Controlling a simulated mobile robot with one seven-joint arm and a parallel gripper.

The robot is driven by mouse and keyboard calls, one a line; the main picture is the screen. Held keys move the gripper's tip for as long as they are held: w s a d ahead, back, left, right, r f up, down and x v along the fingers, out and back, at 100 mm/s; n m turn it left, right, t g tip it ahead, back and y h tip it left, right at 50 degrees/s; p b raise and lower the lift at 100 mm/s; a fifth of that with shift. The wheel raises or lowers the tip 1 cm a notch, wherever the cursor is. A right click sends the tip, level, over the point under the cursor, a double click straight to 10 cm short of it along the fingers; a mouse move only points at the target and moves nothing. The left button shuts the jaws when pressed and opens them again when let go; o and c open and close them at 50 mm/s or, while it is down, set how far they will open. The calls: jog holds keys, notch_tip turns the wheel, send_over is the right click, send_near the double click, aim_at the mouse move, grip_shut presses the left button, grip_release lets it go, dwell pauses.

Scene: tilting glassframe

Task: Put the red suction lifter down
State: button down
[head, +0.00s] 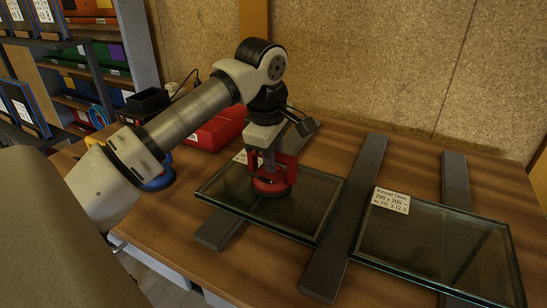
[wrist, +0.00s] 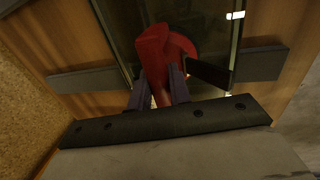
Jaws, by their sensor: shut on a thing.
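The red suction lifter (head: 270,182) has a round cup and an upright red handle. In the head view its cup is low over the left glass pane (head: 222,190) and appears to touch it. My gripper (head: 269,158) is above it, pointing down, shut on the handle. In the wrist view the lifter (wrist: 153,50) sits between the two fingers of my gripper (wrist: 161,88), with its round cup partly hidden behind the handle. The left pane lies flat across dark bars. Part of its label is hidden behind my arm.
A second glass pane (head: 435,248) with a white label lies to the right. Dark bars (head: 343,225) cross the wooden table (head: 190,190) under the panes. A chipboard wall (head: 400,60) stands behind.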

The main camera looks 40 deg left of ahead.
jog(key=c, duration=1.3)
grip_release()
jog(key=shift+f, duration=0.1)
notch_tip(320, 180, up, 12)
jog(key=s+p, duration=0.1)
jog(key=s, duration=0.1)
jog(key=shift+s+d, duration=0.15)
jog(key=shift+d, duration=0.1)
